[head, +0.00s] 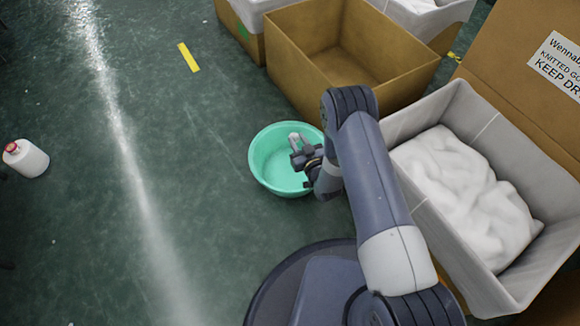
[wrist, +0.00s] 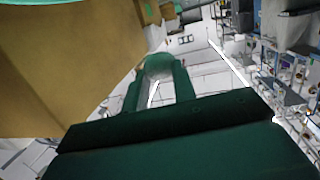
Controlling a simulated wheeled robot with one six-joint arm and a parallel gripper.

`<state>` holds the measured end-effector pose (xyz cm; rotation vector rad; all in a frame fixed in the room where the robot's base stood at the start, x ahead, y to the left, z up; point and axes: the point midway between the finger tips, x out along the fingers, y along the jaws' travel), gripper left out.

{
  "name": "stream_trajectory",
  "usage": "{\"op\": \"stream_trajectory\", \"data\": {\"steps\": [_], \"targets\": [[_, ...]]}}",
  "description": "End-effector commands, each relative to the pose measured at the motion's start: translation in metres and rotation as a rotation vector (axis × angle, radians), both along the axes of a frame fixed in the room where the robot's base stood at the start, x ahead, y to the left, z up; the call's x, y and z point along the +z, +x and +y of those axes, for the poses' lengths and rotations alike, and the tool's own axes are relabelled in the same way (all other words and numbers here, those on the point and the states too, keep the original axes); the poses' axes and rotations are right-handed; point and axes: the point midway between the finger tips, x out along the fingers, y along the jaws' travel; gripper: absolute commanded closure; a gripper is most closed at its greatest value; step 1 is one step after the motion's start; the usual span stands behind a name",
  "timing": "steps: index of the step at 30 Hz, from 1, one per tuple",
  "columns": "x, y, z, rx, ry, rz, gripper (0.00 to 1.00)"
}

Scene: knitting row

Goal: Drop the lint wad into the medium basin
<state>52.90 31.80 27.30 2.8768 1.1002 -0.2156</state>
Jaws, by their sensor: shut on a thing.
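A mint-green basin (head: 270,172) stands on the floor in the middle of the head view; it is the only basin I can make out there. My gripper (head: 297,147) is over the basin and shut on a small pale thing (head: 294,141), which looks like the lint wad. In the wrist view, a greyish-green rounded lump (wrist: 160,64) sits between the two fingers of my gripper (wrist: 158,88). Part of the basin's right side is hidden behind my gripper and arm. The exact height of the wad above the basin is unclear.
An open cardboard box (head: 330,45) stands just behind the basin. A grey-lined box (head: 440,110) with white fabric (head: 465,190) stands to the right. A yellow strip (head: 188,57) marks the floor.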

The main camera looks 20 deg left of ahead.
Motion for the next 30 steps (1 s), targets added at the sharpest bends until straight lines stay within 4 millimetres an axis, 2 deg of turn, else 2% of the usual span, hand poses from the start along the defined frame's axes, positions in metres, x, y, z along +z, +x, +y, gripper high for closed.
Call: {"op": "stream_trajectory", "data": {"steps": [8, 18, 28, 29, 30], "targets": [[-0.020, -0.001, 0.001, 0.002, 0.000, 0.001, 0.95], [-0.057, 0.000, 0.001, 0.001, 0.000, 0.000, 0.95], [-0.061, 0.000, 0.000, 0.001, 0.000, 0.000, 0.95], [-0.061, 0.000, 0.000, 0.001, 0.000, 0.000, 0.73], [-0.061, 0.000, 0.000, 0.001, 0.000, 0.000, 0.70]]}}
